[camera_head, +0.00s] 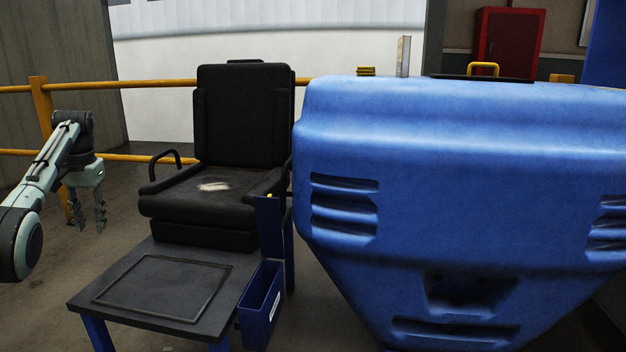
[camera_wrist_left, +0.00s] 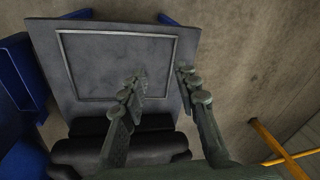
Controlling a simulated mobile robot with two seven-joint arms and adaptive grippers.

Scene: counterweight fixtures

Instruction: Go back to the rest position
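My left gripper (camera_head: 92,207) hangs at the left of the head view, fingers pointing down, to the left of the black seat. In the left wrist view my left gripper (camera_wrist_left: 160,84) has its two fingers spread with a gap between them and nothing held. The grey table top and the floor show beyond the fingers there. My right gripper is not in the head view.
A black seat (camera_head: 210,190) stands behind a low grey table (camera_head: 90,303) with a blue bin (camera_head: 261,305) on its side. A large blue counterweight (camera_head: 470,170) fills the right. Yellow railings (camera_head: 150,85) run behind. Floor is free at left.

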